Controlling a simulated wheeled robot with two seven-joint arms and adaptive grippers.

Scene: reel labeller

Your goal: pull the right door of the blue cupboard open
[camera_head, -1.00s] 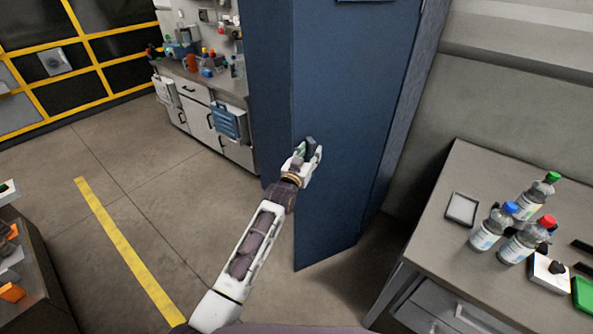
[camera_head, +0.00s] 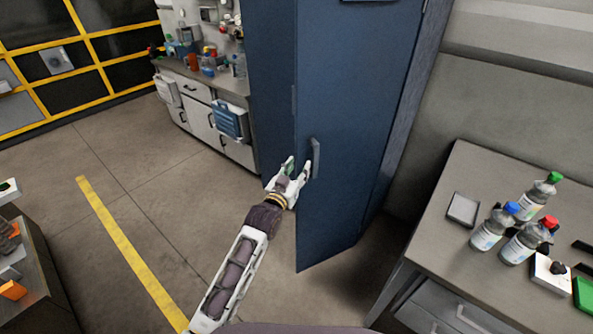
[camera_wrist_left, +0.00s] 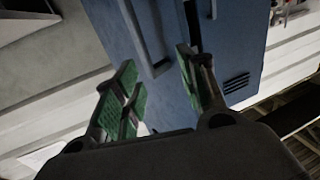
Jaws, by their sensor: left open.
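The blue cupboard's right door (camera_head: 350,130) fills the middle of the head view. Its free edge stands out in front of the left part (camera_head: 270,90), so it looks ajar. The door's upright grey handle (camera_head: 315,157) is near that edge, and it shows in the left wrist view (camera_wrist_left: 147,35). My left gripper (camera_head: 297,168) is open and empty, just left of and below the handle. In the left wrist view its green-padded fingers (camera_wrist_left: 158,85) are apart, with the handle ahead of them. A dark gap (camera_wrist_left: 192,22) shows beside the door edge. My right gripper is out of view.
A grey table (camera_head: 430,225) with several bottles (camera_head: 490,228) stands at the right, close to the cupboard. A lab counter (camera_head: 205,90) stands at the back left. A low unit (camera_head: 45,275) is at the left edge. The floor (camera_head: 165,190) left of the door is clear.

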